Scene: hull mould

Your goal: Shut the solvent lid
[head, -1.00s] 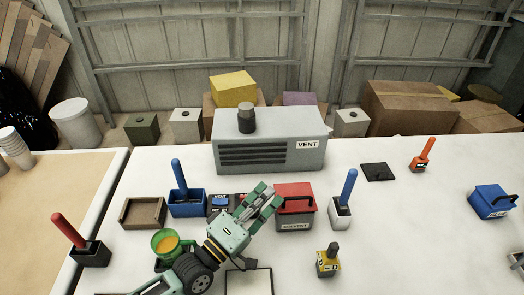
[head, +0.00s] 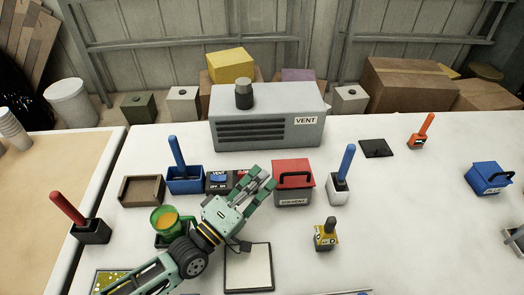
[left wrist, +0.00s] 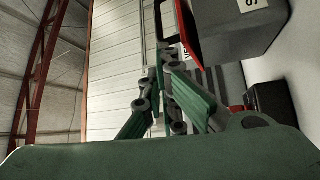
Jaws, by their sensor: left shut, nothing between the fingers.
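The solvent box (head: 293,198) is grey with a label on its front and stands mid-table. Its red lid (head: 290,167) with a black handle lies over the top; I cannot tell whether it is fully down. In the left wrist view the box (left wrist: 240,32) is at the upper right, with the red lid edge (left wrist: 189,38) beside it. My left gripper (head: 269,179) is shut and empty, its fingertips close to the left side of the box. Contact is not clear. My right gripper is not in view.
A vent unit (head: 267,118) stands behind. A vent switch (head: 220,181) and green cup (head: 165,220) are near my left arm.

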